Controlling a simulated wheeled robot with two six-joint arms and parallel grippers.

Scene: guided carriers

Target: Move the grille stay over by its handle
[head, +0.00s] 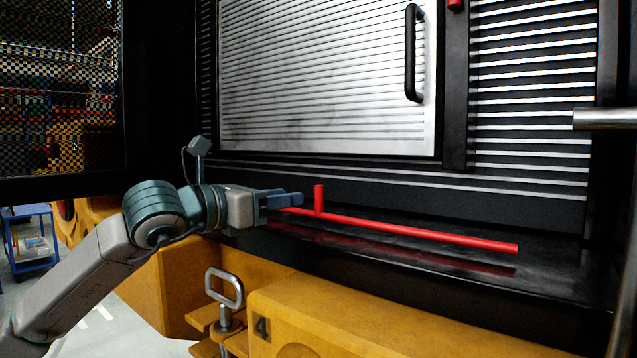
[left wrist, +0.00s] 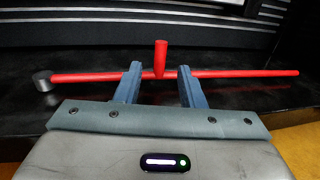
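The grille stay (head: 420,234) is a long red rod lying low across the black ledge in front of the grille. Its handle (head: 319,199) is a short red peg standing upright from the rod. In the left wrist view the stay (left wrist: 235,73) runs across the picture, with a grey pivot (left wrist: 42,81) at its left end. My left gripper (head: 298,198) is just left of the handle in the head view. In the left wrist view its fingers (left wrist: 160,82) are apart, with the handle (left wrist: 161,58) between and beyond their tips. My right gripper is not in view.
A silver slatted panel (head: 320,80) with a black bar handle (head: 411,52) stands behind the ledge (head: 400,255). A yellow body with a metal loop clamp (head: 225,290) lies below. A dark mesh door (head: 60,100) stands open at left. A grey bar (head: 605,119) juts in at right.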

